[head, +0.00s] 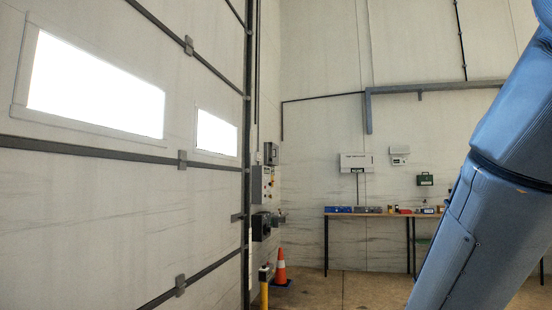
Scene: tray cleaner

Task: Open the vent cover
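I cannot make out a vent cover in the head view. My gripper is not in view. A large blue arm link, which looks like mine, fills the right side of the picture and hides part of the wall and bench behind it.
A large panelled door (215,185) with bright windows fills the left. Control boxes (262,184) hang beside it. An orange cone (281,268) and a yellow post (264,289) stand below. A workbench (372,214) with small items stands at the back wall. Some floor (345,290) before it is clear.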

